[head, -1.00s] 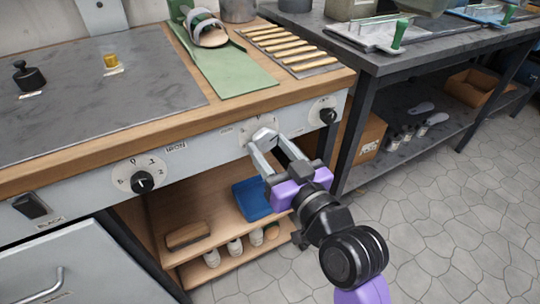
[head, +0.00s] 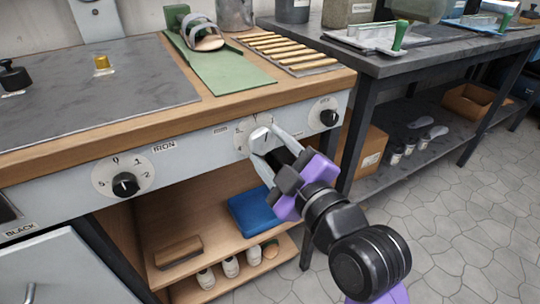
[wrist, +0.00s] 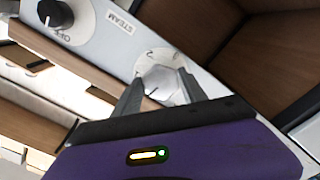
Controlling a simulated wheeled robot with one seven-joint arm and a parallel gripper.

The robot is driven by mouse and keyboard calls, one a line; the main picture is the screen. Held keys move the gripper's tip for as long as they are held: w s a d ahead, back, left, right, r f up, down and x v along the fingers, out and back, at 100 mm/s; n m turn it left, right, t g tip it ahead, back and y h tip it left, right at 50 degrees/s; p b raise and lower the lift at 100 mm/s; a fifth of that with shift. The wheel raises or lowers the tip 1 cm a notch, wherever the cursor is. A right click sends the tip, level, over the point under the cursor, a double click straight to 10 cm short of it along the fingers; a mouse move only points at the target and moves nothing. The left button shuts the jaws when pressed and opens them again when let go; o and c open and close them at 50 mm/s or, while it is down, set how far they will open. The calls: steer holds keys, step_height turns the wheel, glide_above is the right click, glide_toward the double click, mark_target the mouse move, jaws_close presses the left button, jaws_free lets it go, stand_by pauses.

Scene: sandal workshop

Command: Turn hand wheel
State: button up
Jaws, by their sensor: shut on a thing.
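The hand wheel is a small pale silver knob (head: 261,138) on a round whitish dial plate on the grey front panel of the bench. It also shows in the wrist view (wrist: 159,81), on its plate with small marks that I cannot read fully. My gripper (head: 271,146), with pale fingers and a purple body, is at the panel, its fingers on either side of the knob. In the wrist view the fingers (wrist: 158,90) are shut on the knob, which is partly hidden between them.
A black knob (head: 125,185) on a numbered dial is left of the wheel, near an IRON label. Another black knob (head: 329,118) is right; the wrist view shows STEAM and OFF there. Tiled floor at right is clear.

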steer(key=shift+f+n+b, duration=0.1)
steer(key=shift+n+b, duration=0.35)
steer(key=shift+n, duration=0.65)
steer(key=o, duration=1.3)
steer(key=shift+d, duration=0.1)
steer(key=p+v, duration=0.1)
steer(key=v, duration=0.6)
steer(key=shift+s+d, duration=0.2)
steer(key=shift+s, duration=0.1)
